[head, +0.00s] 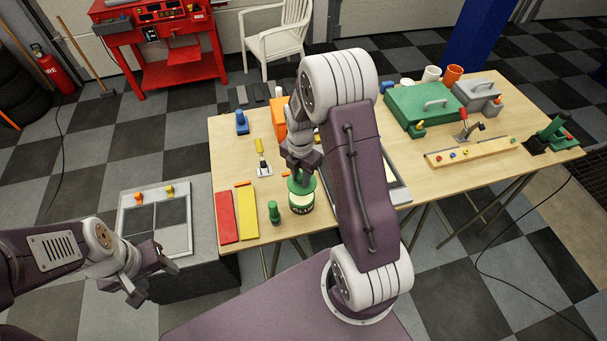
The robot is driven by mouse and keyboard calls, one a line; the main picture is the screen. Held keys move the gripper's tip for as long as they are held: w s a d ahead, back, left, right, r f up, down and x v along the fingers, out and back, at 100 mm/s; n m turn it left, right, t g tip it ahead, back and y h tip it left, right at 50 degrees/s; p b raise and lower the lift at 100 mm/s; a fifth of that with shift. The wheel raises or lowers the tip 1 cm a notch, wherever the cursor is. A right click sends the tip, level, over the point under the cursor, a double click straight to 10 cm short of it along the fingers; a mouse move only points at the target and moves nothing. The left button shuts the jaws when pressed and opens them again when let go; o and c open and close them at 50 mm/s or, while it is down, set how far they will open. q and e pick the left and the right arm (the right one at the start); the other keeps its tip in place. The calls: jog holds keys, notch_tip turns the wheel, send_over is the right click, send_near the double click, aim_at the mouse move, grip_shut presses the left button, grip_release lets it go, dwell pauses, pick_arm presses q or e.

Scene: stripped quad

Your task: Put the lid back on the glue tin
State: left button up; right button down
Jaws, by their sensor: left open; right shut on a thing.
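The glue tin (302,207), with a dark green label and a pale band, stands near the front edge of the wooden table. My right gripper (299,174) points down over the tin and is shut on the green lid (301,187). The lid is at the tin's top; I cannot tell if it rests on the rim or hangs just above it. The gripper hides part of the lid. My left gripper (150,278) is open and empty, low at the left, away from the table.
A small green bottle (274,212) stands just left of the tin. Red (227,217) and yellow (247,213) strips lie further left. A scraper (263,167) lies behind. My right arm hides the table right of the tin. A green toolbox (421,106) stands at the back right.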

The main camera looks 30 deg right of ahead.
aim_at(300, 184)
jog(key=shift+a+f+b, duration=0.1)
jog(key=shift+f+b, duration=0.2)
jog(key=shift+f, duration=0.1)
notch_tip(300, 184, down, 5)
jog(key=b, duration=0.4)
jog(key=shift+f, duration=0.15)
jog(key=shift+s, duration=0.1)
jog(key=shift+a, duration=0.1)
dwell(0.5)
dwell(0.8)
jog(key=shift+p, duration=0.3)
dwell(0.3)
